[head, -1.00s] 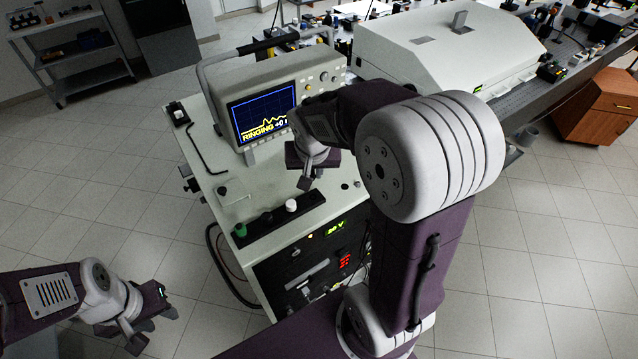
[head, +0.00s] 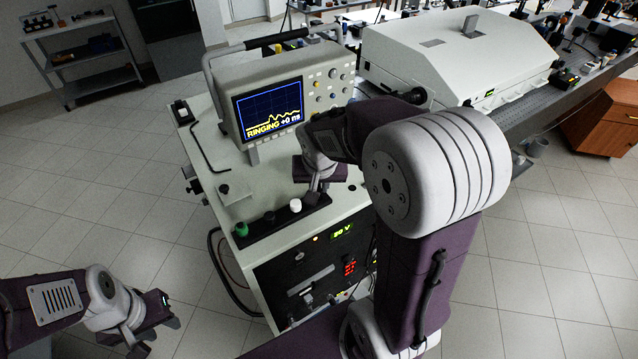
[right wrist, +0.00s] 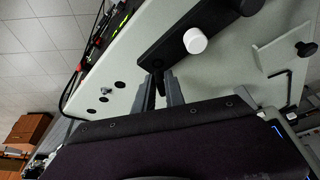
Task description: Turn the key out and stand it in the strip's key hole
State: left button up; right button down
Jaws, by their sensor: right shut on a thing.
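The black strip (head: 282,222) lies along the front of the cart top, with a green knob (head: 241,230), a black knob (head: 269,217) and a white knob (head: 295,205). My right gripper (head: 314,198) is low over the strip's right end. In the right wrist view my right gripper (right wrist: 161,88) is shut on a small dark thing, apparently the key (right wrist: 158,76), at the strip's (right wrist: 185,40) end. I cannot tell whether the key is in a hole. My left gripper (head: 155,330) is at the lower left, away from the cart; its jaw opening is unclear.
An oscilloscope (head: 262,93) reading "RINGING +0 ns" stands behind the strip. A hex key (head: 203,152) lies at the cart top's left. Small round holes (right wrist: 105,91) are in the cart top. A white laser housing (head: 455,55) is behind.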

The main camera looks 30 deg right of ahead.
jog(key=shift+f, duration=0.1)
dwell(0.3)
jog(key=shift+f, duration=0.2)
jog(key=shift+f+b, duration=0.3)
jog(key=shift+b, duration=0.1)
jog(key=shift+f, duration=0.15)
jog(key=shift+f+b, duration=0.6)
jog(key=shift+b, duration=0.05)
jog(key=shift+r, duration=0.2)
jog(key=shift+f, duration=0.1)
jog(key=shift+f, duration=0.1)
jog(key=shift+s, duration=0.1)
